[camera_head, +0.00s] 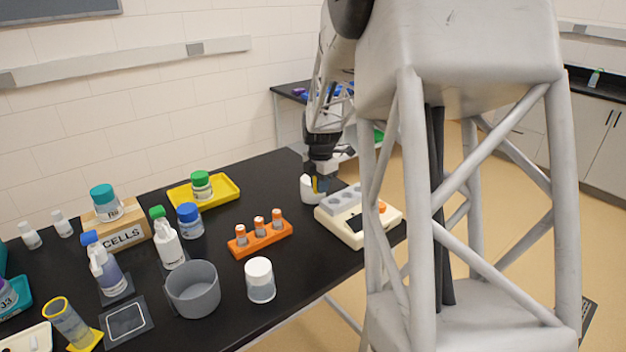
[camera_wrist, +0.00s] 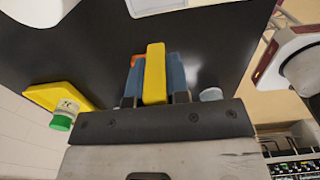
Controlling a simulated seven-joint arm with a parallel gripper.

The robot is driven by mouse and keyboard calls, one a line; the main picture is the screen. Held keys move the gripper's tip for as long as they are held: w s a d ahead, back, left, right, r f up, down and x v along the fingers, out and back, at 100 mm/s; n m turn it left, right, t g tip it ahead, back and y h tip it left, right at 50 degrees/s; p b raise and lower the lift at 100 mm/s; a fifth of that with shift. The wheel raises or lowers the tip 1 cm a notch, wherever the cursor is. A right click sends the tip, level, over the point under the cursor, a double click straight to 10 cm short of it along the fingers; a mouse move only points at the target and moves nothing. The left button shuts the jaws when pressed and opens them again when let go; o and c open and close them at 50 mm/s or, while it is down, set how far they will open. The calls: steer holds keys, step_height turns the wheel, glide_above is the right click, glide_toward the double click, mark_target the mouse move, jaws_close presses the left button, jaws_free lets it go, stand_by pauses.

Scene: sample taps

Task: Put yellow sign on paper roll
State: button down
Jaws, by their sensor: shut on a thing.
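My gripper (camera_head: 320,182) is at the far right part of the black table, pointing down. In the wrist view, its blue-grey fingers (camera_wrist: 155,78) are shut on the yellow sign (camera_wrist: 155,72), which shows as a narrow yellow bar between them. In the head view only a thin yellow strip of the sign (camera_head: 315,185) shows. A white rounded piece, which looks like the paper roll (camera_head: 307,190), stands right by the fingertips. I cannot tell whether the sign touches it.
A white device with a grey block (camera_head: 352,226) stands close to the right of my gripper. An orange rack (camera_head: 262,240) with several vials and a yellow tray (camera_head: 222,198) with a green-capped jar (camera_head: 201,184) are to the left. A grey beaker (camera_head: 193,290) and bottles fill the near left.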

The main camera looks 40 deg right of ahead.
steer(key=w+d, duration=0.2)
steer(key=w, duration=0.2)
steer(key=w+d+f, duration=0.1)
steer(key=w+d, duration=0.2)
steer(key=w, duration=0.2)
steer(key=w+d, duration=0.3)
steer(key=w, duration=0.1)
steer(key=shift+w+d+f, duration=0.1)
steer(key=shift+w+f, duration=0.15)
steer(key=shift+w, duration=0.15)
stand_by(0.4)
steer(key=shift+f, duration=1.75)
steer(key=shift+f, duration=0.1)
steer(key=c, duration=1.5)
jaws_free()
steer(key=o, duration=0.4)
step_height(320, 180, up, 12)
